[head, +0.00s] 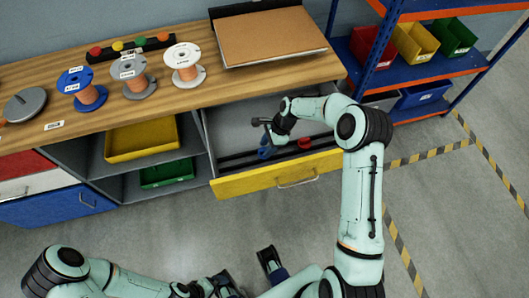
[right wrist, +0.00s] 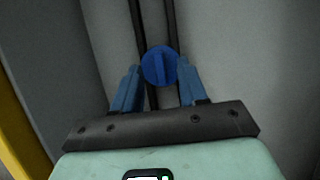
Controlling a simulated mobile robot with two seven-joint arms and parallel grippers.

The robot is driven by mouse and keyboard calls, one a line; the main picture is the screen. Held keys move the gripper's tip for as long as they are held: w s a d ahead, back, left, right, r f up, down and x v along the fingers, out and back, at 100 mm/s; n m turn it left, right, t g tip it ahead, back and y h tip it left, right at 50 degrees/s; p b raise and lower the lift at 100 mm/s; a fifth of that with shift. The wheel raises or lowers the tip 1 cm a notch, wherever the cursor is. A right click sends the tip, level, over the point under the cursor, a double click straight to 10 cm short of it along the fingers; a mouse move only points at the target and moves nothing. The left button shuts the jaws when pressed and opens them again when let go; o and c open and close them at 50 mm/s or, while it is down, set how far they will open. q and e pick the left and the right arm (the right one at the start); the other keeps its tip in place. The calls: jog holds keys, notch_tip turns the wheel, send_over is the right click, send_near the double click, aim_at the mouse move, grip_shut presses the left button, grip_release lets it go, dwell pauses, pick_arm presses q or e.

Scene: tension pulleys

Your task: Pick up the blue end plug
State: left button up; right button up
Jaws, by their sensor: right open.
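The blue end plug (right wrist: 160,66) shows in the right wrist view as a round disc with a raised bar across its face. It lies in the open drawer, at the dark rails. My right gripper (right wrist: 158,82) is open, its two blue fingers on either side of the plug's near edge. I cannot tell whether they touch it. In the head view the right gripper (head: 266,146) reaches down into the drawer, and the plug is hard to tell from the blue fingers. My left gripper (head: 247,276) is low at the bottom edge, partly cut off, away from the drawer.
The yellow-fronted drawer (head: 262,181) stands open under the workbench (head: 222,99). A red part (head: 304,143) lies in it, right of my gripper. Its walls are close around the hand. Spools and a cork-topped board (head: 268,35) stand on the bench. A bin shelf (head: 440,70) is at right.

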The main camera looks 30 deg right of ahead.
jog(key=shift+a+f, duration=0.2)
jog(key=shift+f, duration=0.2)
grip_shut()
